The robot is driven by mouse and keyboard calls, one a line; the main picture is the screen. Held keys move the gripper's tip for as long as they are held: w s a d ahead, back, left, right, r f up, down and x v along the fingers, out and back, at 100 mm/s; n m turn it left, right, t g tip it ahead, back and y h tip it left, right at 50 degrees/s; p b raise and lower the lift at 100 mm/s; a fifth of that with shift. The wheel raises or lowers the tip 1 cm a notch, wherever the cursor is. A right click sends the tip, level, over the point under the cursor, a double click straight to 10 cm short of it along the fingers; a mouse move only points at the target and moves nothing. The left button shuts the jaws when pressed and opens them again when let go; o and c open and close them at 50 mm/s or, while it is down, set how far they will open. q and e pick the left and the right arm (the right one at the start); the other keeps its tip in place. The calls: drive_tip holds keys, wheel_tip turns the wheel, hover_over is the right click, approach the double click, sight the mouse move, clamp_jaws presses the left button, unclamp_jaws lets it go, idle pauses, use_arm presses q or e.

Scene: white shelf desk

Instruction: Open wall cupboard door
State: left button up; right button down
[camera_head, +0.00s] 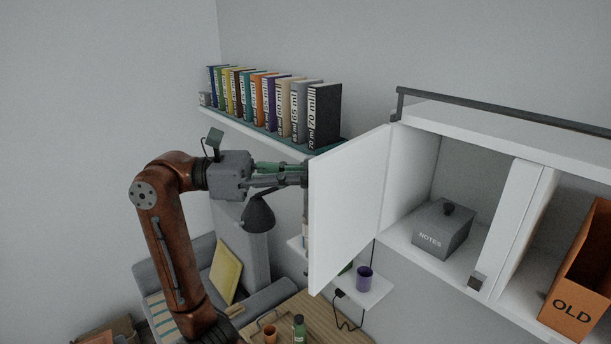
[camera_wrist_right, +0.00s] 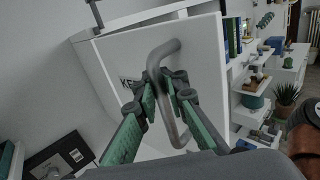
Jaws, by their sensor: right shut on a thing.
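The white wall cupboard door (camera_head: 345,205) stands swung well out from the cupboard (camera_head: 450,120), showing the open compartment. My right gripper (camera_head: 303,172) reaches the door's outer side from the left; its fingertips are partly hidden in the head view. In the right wrist view, the green-padded gripper (camera_wrist_right: 168,82) is shut around the curved grey handle (camera_wrist_right: 160,52) on the door's outer face (camera_wrist_right: 205,70). A label, partly hidden, sits beside the handle. My left gripper is not in view.
A grey NOTES box (camera_head: 442,228) is inside the open compartment, and an orange OLD box (camera_head: 585,280) stands in the right one. A shelf of books (camera_head: 275,105) is behind the arm. A small shelf with a purple cup (camera_head: 364,279) is below the door.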

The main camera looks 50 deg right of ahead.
drive_tip(key=shift+f, duration=0.1)
drive_tip(key=c, duration=2.1)
unclamp_jaws()
drive_tip(key=shift+w+a, duration=0.2)
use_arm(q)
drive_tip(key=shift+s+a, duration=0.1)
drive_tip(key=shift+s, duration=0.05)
use_arm(e)
drive_tip(key=shift+o, duration=0.4)
drive_tip(key=shift+s, duration=0.15)
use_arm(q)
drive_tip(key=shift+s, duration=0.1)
use_arm(e)
drive_tip(key=shift+d, duration=0.15)
drive_tip(key=v, duration=1.2)
